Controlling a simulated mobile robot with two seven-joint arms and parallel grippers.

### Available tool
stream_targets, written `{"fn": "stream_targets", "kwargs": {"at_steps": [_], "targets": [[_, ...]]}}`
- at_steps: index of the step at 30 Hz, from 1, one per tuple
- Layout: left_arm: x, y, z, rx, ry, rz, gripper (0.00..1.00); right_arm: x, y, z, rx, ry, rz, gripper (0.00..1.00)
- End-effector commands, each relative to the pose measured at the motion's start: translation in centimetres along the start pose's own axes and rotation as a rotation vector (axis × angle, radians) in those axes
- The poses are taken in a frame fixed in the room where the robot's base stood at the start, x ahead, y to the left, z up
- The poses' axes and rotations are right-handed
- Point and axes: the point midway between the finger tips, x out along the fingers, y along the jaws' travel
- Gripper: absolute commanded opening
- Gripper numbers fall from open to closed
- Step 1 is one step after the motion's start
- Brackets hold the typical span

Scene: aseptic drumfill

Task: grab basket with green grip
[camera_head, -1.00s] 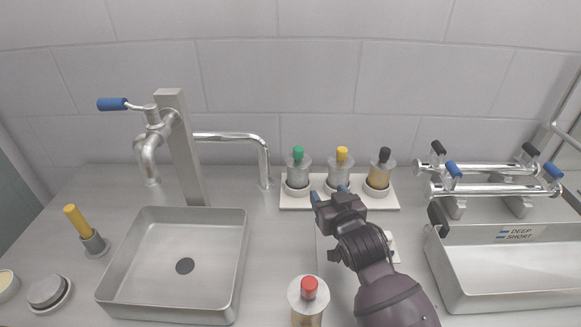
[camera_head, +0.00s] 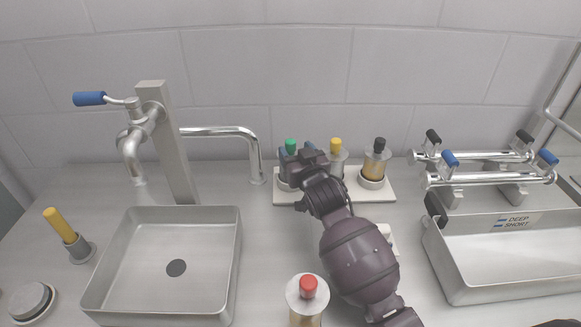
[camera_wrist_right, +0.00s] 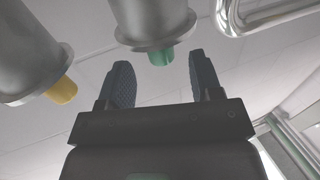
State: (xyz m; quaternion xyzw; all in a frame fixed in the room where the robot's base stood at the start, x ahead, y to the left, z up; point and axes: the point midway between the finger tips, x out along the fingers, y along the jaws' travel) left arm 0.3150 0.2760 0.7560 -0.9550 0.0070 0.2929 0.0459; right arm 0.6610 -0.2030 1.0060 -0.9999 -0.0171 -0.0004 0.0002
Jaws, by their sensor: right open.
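The basket with the green grip (camera_head: 291,145) stands at the left end of a white rack (camera_head: 283,199) at the back of the counter. Its metal body is largely hidden behind my gripper in the head view. My right gripper (camera_head: 297,151) is at this basket. In the right wrist view, the green grip (camera_wrist_right: 162,57) shows just beyond and between the two spread fingers of my right gripper (camera_wrist_right: 163,78). The fingers are open and hold nothing. My left gripper is not in view.
Baskets with a yellow grip (camera_head: 336,145) and a black grip (camera_head: 379,144) stand to the right on the rack. A red-topped container (camera_head: 308,287) is in front. A sink (camera_head: 205,262) and tap (camera_head: 220,131) are left; a metal trough (camera_head: 500,285) is right.

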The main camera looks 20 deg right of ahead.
Motion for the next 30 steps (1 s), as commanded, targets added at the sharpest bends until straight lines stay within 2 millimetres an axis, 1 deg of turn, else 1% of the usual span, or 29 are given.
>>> {"fn": "stream_targets", "kwargs": {"at_steps": [1, 3, 9, 12, 18, 19, 30], "targets": [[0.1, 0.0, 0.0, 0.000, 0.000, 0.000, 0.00, 0.8, -0.1, -0.1, -0.002, 0.001, -0.001, 0.59], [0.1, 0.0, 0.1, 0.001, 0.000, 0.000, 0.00, 1.8, -0.1, -0.1, -0.003, 0.001, -0.001, 0.59], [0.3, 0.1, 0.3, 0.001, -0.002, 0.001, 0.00, 3.8, -0.1, 0.0, -0.001, -0.001, 0.000, 0.59], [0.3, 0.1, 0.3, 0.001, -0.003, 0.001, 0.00, 4.1, -0.1, 0.0, -0.001, -0.001, 0.000, 0.59], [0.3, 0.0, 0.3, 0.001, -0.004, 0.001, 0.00, 4.2, -0.1, -0.1, -0.001, -0.001, 0.000, 0.59], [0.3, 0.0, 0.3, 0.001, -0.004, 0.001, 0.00, 4.2, -0.1, -0.1, -0.001, -0.001, 0.000, 0.58], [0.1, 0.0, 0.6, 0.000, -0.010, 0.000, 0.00, 4.1, -0.1, -0.1, 0.000, -0.001, 0.000, 0.01]]}}
